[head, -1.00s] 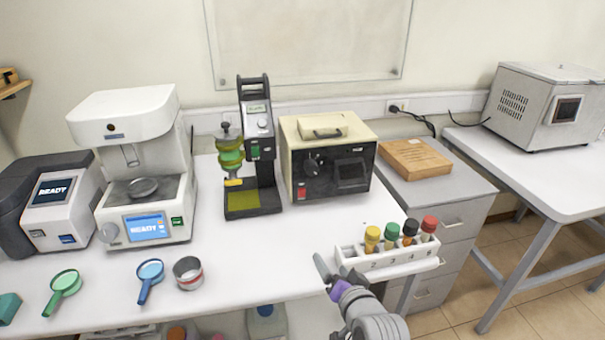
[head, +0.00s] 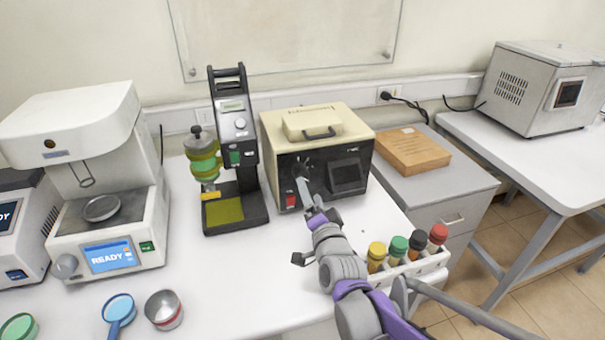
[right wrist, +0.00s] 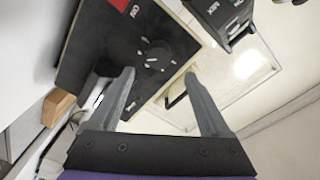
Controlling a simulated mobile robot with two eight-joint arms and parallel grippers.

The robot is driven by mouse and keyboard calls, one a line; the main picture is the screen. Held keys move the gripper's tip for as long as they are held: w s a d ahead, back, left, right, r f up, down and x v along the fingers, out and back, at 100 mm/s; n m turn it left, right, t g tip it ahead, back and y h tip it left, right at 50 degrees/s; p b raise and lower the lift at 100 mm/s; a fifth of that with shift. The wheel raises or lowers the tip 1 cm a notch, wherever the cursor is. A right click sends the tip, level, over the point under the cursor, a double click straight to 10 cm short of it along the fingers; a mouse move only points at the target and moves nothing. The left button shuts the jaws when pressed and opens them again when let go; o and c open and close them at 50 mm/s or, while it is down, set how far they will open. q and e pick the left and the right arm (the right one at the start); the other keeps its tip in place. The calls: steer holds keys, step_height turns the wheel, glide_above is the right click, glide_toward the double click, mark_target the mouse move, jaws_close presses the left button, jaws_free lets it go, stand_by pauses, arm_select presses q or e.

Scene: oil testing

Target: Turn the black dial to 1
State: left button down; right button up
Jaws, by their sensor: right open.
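The black dial (right wrist: 156,57) is on the dark front panel (right wrist: 110,55) of a cream box-shaped device (head: 270,130). In the right wrist view the dial shows white tick marks around it; I cannot read the numbers. In the head view the dial is mostly hidden behind my right gripper (head: 299,172). My right gripper is open and empty, and in the right wrist view its two fingers (right wrist: 158,84) point toward the dial, one on each side and apart from it. My left gripper is not in view.
A black stand with a green-yellow vessel (head: 203,160) is left of the device. A red switch (head: 291,201) is low on the panel. A white rack (head: 432,262) of several coloured-cap bottles is below right, near my right arm. A wooden box (head: 412,150) is at right.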

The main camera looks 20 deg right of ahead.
mark_target(304, 177)
steer(key=w, duration=0.8)
steer(key=shift+d+f, duration=0.1)
steer(key=shift+c, duration=0.3)
jaws_close()
